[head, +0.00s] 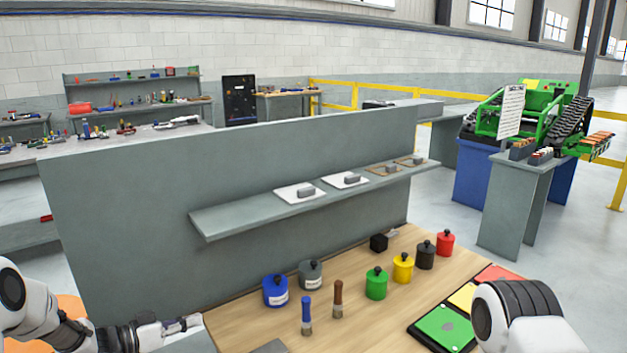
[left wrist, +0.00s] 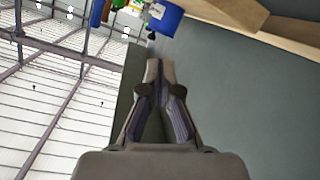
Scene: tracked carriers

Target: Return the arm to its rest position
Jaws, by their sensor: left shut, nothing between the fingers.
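My left gripper (head: 192,323) is at the lower left in the head view, by the left edge of the wooden table top (head: 235,325). In the left wrist view its fingers (left wrist: 160,68) are together with nothing between them. My right arm shows as a white and black part at the lower right of the head view; its gripper is not visible. A blue canister (head: 276,291) and a grey canister (head: 311,275) stand on the table to the right of my left gripper, apart from it.
A grey partition (head: 130,215) with a shelf (head: 240,216) rises behind the table. Two brushes, a blue one (head: 306,315) and a brown one (head: 338,300), stand near the canisters. Green, yellow, black and red canisters stand further right. A coloured pad tray (head: 440,328) lies near my right arm.

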